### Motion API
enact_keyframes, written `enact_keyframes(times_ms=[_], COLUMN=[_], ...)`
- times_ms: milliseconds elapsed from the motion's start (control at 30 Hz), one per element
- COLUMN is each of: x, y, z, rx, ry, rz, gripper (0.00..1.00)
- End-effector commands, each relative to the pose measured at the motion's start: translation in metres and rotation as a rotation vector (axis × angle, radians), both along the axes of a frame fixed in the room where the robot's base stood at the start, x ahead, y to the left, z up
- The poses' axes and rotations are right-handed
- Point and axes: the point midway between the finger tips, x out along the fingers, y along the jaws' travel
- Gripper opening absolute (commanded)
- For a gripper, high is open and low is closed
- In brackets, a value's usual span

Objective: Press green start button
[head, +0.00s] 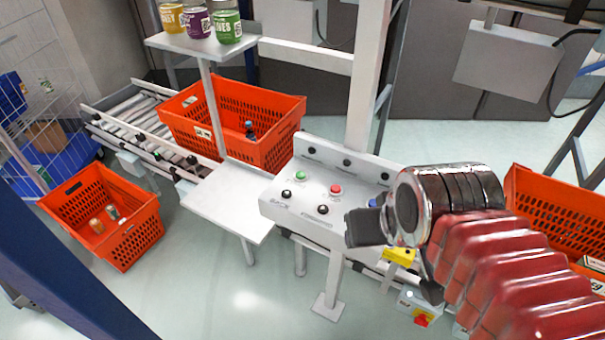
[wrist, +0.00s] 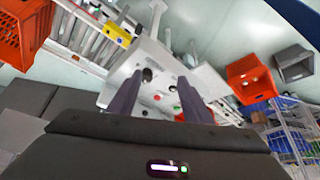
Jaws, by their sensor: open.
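The green button (head: 300,175) sits on the sloped top of a pale control box (head: 270,206), left of a red button (head: 336,189). Black knobs (head: 287,194) are nearer the box's front edge. My gripper (head: 358,228) is in front of the box's right part, to the right of the green button and apart from it. In the wrist view, the two dark fingers of my gripper (wrist: 160,79) are spread with nothing between them but the view of the box. The red button (wrist: 157,97) shows between the fingers; the green button (wrist: 178,109) is small, close beside one finger.
A roller conveyor (head: 130,110) carries an orange tote (head: 270,150). Another orange tote (head: 135,245) is at left, and one (head: 540,215) at right. A shelf (head: 190,45) holds jars. A bare white plate (head: 222,205) adjoins the box. A yellow block (head: 400,256) is below my gripper.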

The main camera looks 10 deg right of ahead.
Motion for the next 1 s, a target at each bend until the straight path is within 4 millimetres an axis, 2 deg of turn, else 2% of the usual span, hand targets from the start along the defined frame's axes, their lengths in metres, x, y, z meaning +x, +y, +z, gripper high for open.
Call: enact_keyframes(times_ms=[200, 833, 1000], x=[0.0, 0.0, 0.0], y=[0.0, 0.0, 0.0], z=[0.0, 0.0, 0.0], rx=[0.0, 0.0, 0.0], ry=[0.0, 0.0, 0.0], rz=[0.0, 0.0, 0.0], gripper=[0.44, 0.0, 0.0])
